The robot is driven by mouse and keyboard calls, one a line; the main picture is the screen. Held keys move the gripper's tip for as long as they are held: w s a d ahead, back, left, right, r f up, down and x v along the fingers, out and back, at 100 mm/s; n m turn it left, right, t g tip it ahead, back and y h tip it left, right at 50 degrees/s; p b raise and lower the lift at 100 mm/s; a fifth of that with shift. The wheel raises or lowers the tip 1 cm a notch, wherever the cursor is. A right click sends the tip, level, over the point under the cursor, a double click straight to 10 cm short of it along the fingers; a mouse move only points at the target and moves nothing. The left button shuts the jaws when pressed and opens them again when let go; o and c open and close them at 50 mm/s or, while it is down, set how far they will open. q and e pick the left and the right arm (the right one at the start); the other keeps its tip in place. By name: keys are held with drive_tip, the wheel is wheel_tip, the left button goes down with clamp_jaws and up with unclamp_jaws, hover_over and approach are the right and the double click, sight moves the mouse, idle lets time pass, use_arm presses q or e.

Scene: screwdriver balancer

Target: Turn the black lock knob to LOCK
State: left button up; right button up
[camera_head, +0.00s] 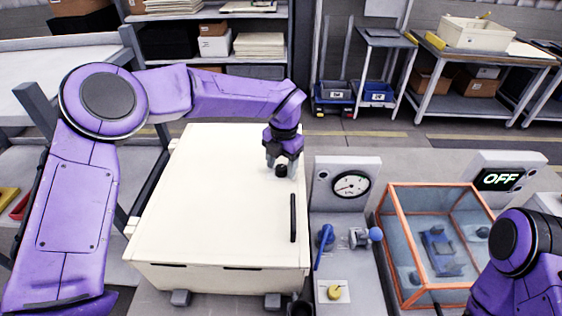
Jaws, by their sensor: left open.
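The black lock knob (281,171) is small and sits near the far right of the cream cabinet's (205,215) top panel. My left gripper (282,168) points down at the knob with its fingers open. The fingertips appear on either side of the knob; I cannot tell whether they touch it. The gripper partly hides the knob and its surroundings, and I cannot read any LOCK marking or the knob's setting. My right arm (515,265) shows at the lower right, but its gripper is out of view.
A black bar handle (293,218) lies on the panel near the knob. To the right are a dial gauge (351,186), a blue lever (323,245), a yellow knob (334,292) and an orange-framed clear box (390,250). A display (500,179) reads OFF.

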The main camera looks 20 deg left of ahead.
use_arm(q)
drive_tip(key=shift+s+r, duration=0.2)
drive_tip(key=shift+s, duration=0.05)
drive_tip(key=shift+c, duration=0.2)
drive_tip(key=shift+s, duration=0.1)
drive_tip(key=c, duration=1)
use_arm(e)
drive_tip(key=shift+s, duration=0.25)
